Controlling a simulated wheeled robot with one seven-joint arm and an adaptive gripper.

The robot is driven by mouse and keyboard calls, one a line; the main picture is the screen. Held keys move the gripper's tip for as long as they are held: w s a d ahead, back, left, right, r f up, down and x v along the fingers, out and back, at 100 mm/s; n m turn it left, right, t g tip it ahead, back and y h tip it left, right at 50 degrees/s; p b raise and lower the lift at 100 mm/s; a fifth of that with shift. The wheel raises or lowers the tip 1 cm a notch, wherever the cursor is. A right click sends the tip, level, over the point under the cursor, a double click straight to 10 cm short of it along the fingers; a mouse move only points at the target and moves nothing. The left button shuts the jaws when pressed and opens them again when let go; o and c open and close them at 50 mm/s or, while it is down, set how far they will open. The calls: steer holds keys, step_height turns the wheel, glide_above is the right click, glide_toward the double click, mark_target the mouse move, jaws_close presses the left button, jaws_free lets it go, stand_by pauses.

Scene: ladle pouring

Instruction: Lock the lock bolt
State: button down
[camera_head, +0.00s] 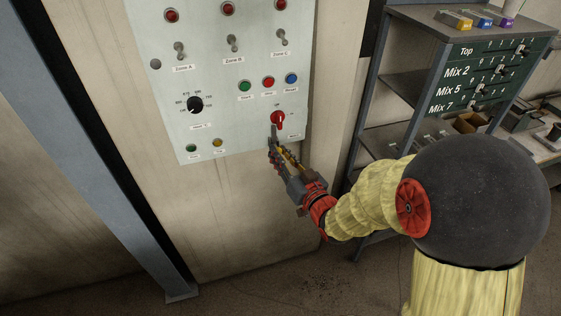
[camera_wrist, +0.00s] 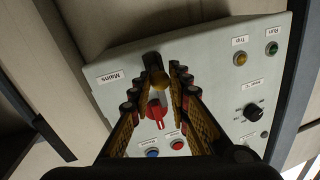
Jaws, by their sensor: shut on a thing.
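The lock bolt shows in the wrist view as a small brass-coloured piece with a dark rounded end (camera_wrist: 156,73), between my fingertips. It sits just beside the red rotary switch (camera_head: 277,119) near the lower right corner of the panel, by the "Mains" label (camera_wrist: 111,77). My gripper (camera_head: 273,147) is shut on the lock bolt from below the switch; the fingers also show in the wrist view (camera_wrist: 153,82). In the wrist view the red switch (camera_wrist: 156,112) is seen between the fingers, behind them. Whether the bolt is seated cannot be told.
The grey control panel (camera_head: 213,107) carries toggle switches, lamps, push buttons and a black dial (camera_head: 195,104). A shelf unit (camera_head: 415,60) with green mix labels stands at the right. A blue-grey post (camera_head: 88,130) is at the left. Floor below the panel is clear.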

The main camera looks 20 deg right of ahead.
steer(key=shift+r, duration=1.25)
steer(key=c, duration=2.1)
jaws_free()
steer(key=o, duration=0.4)
steer(key=shift+f, duration=0.1)
steer(key=shift+o, duration=0.2)
steer(key=s+d, duration=0.2)
steer(key=s, duration=1)
steer(key=shift+d, duration=0.15)
